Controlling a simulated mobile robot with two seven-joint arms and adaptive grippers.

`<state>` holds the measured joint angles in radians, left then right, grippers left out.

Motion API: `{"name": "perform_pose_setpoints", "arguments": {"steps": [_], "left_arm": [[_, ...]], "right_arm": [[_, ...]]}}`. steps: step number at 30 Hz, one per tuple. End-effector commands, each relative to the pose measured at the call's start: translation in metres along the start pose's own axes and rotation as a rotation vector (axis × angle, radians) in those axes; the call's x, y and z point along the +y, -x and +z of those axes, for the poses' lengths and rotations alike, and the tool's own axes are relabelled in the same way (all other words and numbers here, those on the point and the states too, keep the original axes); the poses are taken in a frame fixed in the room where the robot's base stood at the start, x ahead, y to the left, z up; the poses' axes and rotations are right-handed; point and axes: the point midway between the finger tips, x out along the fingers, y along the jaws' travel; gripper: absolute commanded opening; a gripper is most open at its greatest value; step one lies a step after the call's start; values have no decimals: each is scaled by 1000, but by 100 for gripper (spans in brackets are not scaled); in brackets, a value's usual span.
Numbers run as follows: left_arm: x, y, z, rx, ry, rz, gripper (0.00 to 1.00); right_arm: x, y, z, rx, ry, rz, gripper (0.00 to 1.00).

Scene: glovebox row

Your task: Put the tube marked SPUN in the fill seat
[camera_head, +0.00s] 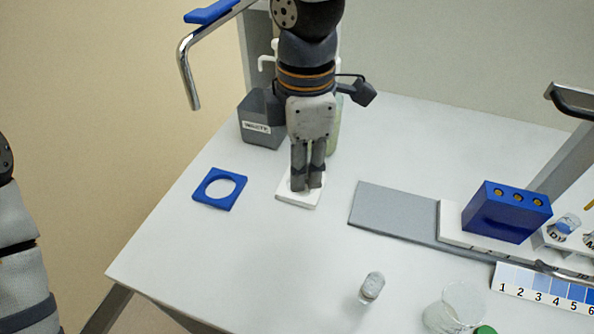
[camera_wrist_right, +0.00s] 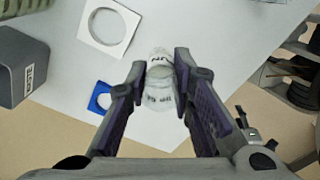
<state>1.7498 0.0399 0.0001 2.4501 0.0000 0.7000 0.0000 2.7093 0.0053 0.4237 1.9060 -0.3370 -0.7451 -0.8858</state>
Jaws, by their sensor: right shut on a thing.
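My right gripper (camera_head: 308,183) is shut on a small clear tube with a white label, and it points down over a white square plate (camera_head: 284,193). In the right wrist view the tube (camera_wrist_right: 159,84) is between the fingers (camera_wrist_right: 160,78). Its lettering is partly readable and ends in "UN". The white plate (camera_wrist_right: 121,44), with a round opening, is up and left of the tube there. The tube looks apart from it; its height above the plate is unclear. No marking for a fill seat is readable. My left gripper is out of view.
A blue plate with a round hole (camera_head: 231,202) lies left of the white one. A grey waste bin (camera_head: 258,133) stands behind. A clear vial (camera_head: 371,286), a grey mat (camera_head: 385,213), a blue block (camera_head: 506,213) and a numbered colour strip (camera_head: 540,290) are to the right.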

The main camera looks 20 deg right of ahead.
Motion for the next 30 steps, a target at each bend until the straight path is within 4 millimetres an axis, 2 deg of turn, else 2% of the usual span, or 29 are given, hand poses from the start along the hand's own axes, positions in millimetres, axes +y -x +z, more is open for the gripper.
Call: {"name": "perform_pose_setpoints", "arguments": {"steps": [5,9,12,17,23,30], "left_arm": [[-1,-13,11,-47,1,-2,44],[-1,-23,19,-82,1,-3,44],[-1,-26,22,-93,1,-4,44],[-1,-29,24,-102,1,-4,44],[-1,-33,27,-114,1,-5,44],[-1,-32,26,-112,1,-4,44]], "right_arm": [[44,-28,9,0,-3,-12,0],[65,-58,13,-2,0,-14,0],[76,-68,16,-1,0,-9,0],[86,-78,17,0,0,-5,0],[89,-109,18,-2,1,-3,0],[89,-109,18,0,1,2,0]]}}
